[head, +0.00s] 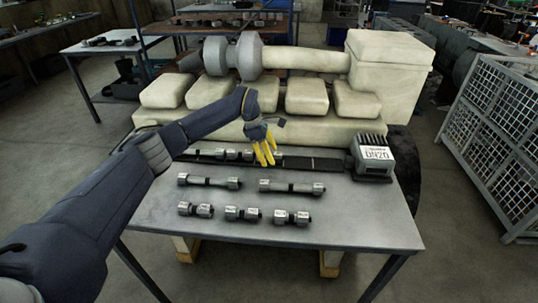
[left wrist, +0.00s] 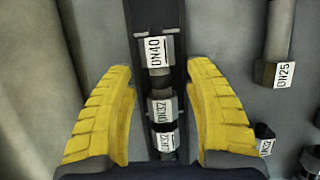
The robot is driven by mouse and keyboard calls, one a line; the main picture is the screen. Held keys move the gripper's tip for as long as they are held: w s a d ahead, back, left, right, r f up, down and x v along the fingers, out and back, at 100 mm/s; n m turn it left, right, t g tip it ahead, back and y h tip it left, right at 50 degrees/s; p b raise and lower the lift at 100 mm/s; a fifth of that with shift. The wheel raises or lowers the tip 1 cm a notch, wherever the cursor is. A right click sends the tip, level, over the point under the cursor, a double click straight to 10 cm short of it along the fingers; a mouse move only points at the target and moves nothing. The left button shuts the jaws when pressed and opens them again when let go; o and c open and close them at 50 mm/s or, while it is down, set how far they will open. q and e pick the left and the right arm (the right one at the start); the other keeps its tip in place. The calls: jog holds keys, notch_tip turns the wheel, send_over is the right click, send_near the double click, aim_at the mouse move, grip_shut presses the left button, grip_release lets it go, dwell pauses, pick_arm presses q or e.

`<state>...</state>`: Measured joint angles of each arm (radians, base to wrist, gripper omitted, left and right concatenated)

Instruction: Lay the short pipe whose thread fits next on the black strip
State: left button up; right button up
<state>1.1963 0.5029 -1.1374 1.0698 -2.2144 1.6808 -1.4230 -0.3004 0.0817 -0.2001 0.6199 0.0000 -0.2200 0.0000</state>
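The black strip (head: 318,164) lies along the back of the table, with joined metal pipe pieces (head: 228,154) on its left part. In the left wrist view the strip (left wrist: 128,12) runs up the picture, and the pieces on it read DN40 (left wrist: 153,52) and DN32 (left wrist: 160,110). My left gripper (head: 267,153) is over the strip at the right end of these pieces. Its yellow fingers are apart on either side of the DN32 end, with gaps. Three short pipes (head: 196,210) (head: 243,214) (head: 292,217) lie in the front row. My right gripper is not in view.
Two longer pipes (head: 208,182) (head: 292,187) lie in the middle row; a pipe end in the wrist view reads DN25 (left wrist: 283,75). A grey ribbed block labelled DN20 (head: 371,158) stands at the strip's right end. A cream engine (head: 305,97) stands behind the table.

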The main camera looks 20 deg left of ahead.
pick_arm(q)
jog(key=v, duration=1.2)
dwell(0.6)
